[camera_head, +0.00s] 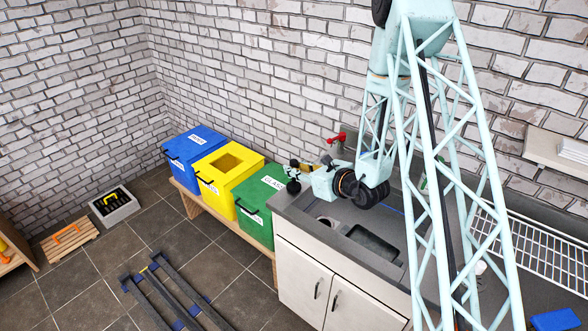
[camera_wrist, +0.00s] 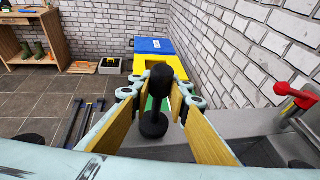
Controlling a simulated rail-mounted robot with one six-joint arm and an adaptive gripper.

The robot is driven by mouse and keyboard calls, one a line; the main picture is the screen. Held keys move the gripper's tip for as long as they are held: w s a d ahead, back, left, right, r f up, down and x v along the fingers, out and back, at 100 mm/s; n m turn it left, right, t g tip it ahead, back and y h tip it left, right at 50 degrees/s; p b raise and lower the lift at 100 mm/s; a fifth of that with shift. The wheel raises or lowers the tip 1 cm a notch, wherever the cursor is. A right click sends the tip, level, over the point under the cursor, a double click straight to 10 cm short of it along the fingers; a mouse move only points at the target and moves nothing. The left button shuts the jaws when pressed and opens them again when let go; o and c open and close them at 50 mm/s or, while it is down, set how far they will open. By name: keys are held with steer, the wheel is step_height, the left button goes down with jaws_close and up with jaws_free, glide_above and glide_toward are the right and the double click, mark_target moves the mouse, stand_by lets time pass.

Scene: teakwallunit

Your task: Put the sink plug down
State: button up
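The sink plug is black, with a rounded knob on top and a round foot below. In the wrist view the plug (camera_wrist: 153,125) hangs upright between the two yellow-padded fingers of my gripper (camera_wrist: 161,88), which appear closed on its knob. In the head view the plug (camera_head: 293,187) is at the tip of my gripper (camera_head: 297,169), by the left end of the grey counter (camera_head: 290,208). Whether its foot touches the counter, I cannot tell. The dark sink basin (camera_head: 372,241) is to the right of my gripper, with a red-handled tap (camera_head: 337,138) behind.
A green bin (camera_head: 262,226), a yellow bin (camera_head: 222,180) and a blue bin (camera_head: 190,145) stand left of the counter on a wooden bench. A wire rack (camera_head: 530,248) lies on the right of the counter. A brick wall rises behind. Counter around the basin is mostly clear.

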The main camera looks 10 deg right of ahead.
steer(key=o, duration=0.5)
steer(key=shift+c, duration=0.2)
steer(key=shift+r, duration=0.15)
steer(key=v, duration=1.2)
steer(key=shift+a, duration=0.1)
stand_by(0.5)
